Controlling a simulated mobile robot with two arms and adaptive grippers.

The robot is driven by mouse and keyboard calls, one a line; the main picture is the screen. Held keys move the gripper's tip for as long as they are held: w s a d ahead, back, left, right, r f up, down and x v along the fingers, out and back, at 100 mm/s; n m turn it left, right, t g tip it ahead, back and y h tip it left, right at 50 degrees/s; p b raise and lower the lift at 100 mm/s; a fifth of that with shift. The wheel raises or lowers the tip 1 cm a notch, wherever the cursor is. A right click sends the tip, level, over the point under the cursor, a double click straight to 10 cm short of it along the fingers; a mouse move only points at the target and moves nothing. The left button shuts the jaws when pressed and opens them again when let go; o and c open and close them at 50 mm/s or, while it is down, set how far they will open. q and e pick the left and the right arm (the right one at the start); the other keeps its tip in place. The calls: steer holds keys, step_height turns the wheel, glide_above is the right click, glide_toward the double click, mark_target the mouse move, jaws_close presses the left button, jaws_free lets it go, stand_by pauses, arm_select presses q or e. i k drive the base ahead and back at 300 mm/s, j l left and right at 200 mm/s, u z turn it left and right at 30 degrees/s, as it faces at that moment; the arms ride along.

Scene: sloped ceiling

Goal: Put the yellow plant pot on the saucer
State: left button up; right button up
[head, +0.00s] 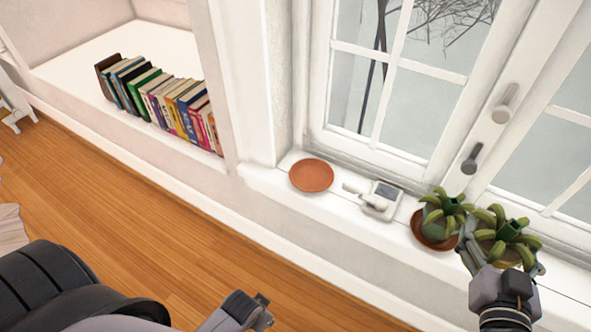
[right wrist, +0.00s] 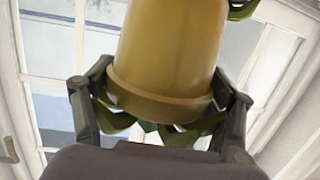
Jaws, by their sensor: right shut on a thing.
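The yellow plant pot (head: 488,252) holds a green leafy plant and is at the right in the head view. My right gripper (head: 503,262) is shut on it. In the right wrist view the yellow pot (right wrist: 170,50) shows between the two fingers, with leaves beyond its rim. An empty round terracotta saucer (head: 311,175) lies on the white window sill, well to the left of the pot. A grey part at the bottom edge may be my left gripper (head: 248,310); its fingers are not clear.
A second plant (head: 446,214) stands on another brown saucer (head: 421,238), close left of the yellow pot. A small white device with a screen (head: 381,199) lies between the saucers. Window handles (head: 505,103) stick out above. A row of books (head: 165,103) stands at left.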

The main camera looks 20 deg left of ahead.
mark_target(312, 177)
steer(key=u, duration=1.8)
steer(key=k+l+u, duration=0.85)
steer(key=l, duration=0.35)
steer(key=k, duration=0.05)
